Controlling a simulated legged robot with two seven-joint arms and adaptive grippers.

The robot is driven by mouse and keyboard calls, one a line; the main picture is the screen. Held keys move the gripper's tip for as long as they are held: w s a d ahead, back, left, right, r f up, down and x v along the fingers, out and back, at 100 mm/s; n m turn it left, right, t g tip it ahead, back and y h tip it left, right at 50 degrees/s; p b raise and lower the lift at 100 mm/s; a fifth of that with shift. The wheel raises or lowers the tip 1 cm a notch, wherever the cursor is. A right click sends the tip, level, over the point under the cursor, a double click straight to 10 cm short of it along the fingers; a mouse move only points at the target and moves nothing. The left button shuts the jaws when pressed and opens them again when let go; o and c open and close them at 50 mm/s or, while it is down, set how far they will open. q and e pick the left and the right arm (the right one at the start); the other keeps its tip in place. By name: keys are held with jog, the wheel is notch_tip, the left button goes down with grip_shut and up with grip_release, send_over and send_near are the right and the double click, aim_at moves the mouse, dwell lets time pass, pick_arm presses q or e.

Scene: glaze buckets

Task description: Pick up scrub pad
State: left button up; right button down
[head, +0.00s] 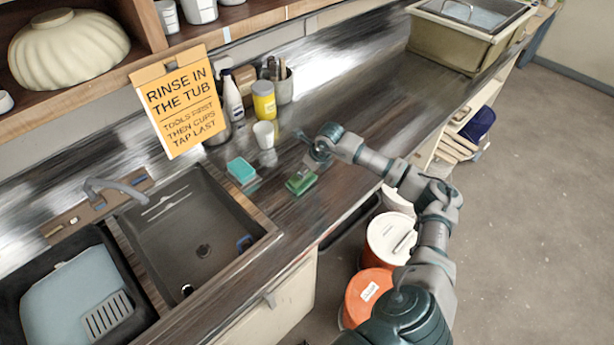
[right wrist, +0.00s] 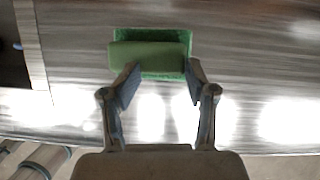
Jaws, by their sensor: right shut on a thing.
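The scrub pad (head: 301,181) is a green block with a darker green layer, at the counter's front edge right of the sink in the head view. In the right wrist view the scrub pad (right wrist: 150,55) lies across the fingertips, lighter green on its near face. My right gripper (head: 308,165) reaches in from the right and is shut on the scrub pad. In the right wrist view its two fingers (right wrist: 162,82) are spread by the pad's width. I cannot tell whether the pad touches the counter. My left gripper is not in view.
A teal sponge (head: 241,170) and a white cup (head: 264,134) stand close by on the counter (head: 350,105). A yellow-labelled jar (head: 264,100) is behind them. The sink (head: 190,225) is at left. Buckets with white (head: 390,235) and orange (head: 366,295) lids stand below the counter.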

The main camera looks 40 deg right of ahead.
jog(key=s+a+b, duration=0.1)
jog(key=s, duration=0.3)
jog(key=s+a+r+b, duration=0.1)
jog(key=s+a, duration=0.1)
jog(key=s, duration=0.3)
jog(key=s+a+b, duration=0.1)
jog(key=s+a, duration=0.1)
jog(key=s, duration=0.3)
jog(key=shift+s+r, duration=0.2)
jog(key=shift+r, duration=0.05)
jog(key=shift+s+a, duration=0.15)
jog(key=shift+s, duration=0.25)
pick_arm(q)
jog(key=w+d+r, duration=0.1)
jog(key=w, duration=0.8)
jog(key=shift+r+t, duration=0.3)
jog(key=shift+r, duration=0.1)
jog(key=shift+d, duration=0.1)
pick_arm(e)
jog(key=shift+c, duration=1.9)
grip_release()
jog(key=shift+r, duration=0.1)
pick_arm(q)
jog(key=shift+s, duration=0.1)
